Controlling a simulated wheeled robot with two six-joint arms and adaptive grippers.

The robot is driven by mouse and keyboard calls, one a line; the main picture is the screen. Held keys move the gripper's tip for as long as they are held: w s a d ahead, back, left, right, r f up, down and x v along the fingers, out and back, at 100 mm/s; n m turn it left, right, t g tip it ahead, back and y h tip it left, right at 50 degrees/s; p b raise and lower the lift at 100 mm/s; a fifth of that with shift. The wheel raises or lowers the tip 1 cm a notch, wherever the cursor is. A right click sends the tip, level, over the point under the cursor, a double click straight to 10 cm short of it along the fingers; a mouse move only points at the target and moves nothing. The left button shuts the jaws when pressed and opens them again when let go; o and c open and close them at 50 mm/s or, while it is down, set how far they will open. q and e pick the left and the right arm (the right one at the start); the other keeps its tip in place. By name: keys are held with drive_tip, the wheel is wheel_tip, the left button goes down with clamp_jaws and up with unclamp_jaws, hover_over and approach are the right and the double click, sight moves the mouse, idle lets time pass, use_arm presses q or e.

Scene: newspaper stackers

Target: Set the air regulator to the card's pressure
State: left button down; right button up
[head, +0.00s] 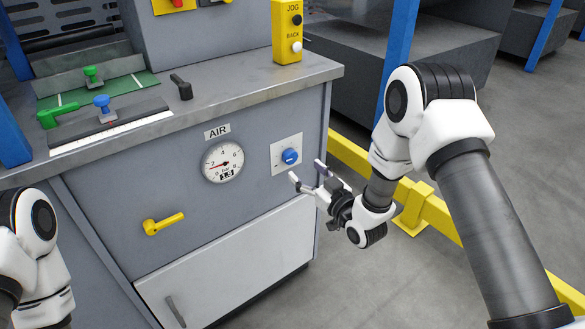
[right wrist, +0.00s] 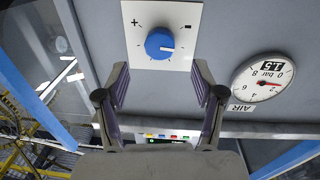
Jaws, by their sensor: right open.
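The blue regulator knob (head: 290,156) sits on a white plate on the grey cabinet front. In the right wrist view the knob (right wrist: 159,43) has a white pointer mark toward the right, between plus and minus signs. The round AIR gauge (head: 222,162) is left of it, its red needle near 2. My right gripper (head: 306,171) is open and empty, just short of the knob, fingers apart. My left gripper is out of view. I cannot make out a separate card.
A yellow lever (head: 163,223) sticks out below the gauge. A yellow JOG/BACK button box (head: 287,32) stands on the worktop (head: 215,92), with green and blue handled fittings at left. A yellow floor rail (head: 348,152) runs to the right of the cabinet.

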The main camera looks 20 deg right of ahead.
sight(292, 159)
drive_tip(key=b+x, duration=0.1)
drive_tip(key=x, duration=0.5)
drive_tip(key=shift+w+a, duration=0.1)
drive_tip(key=shift+w, duration=0.1)
drive_tip(key=c, duration=1.1)
drive_tip(key=shift+c, duration=0.2)
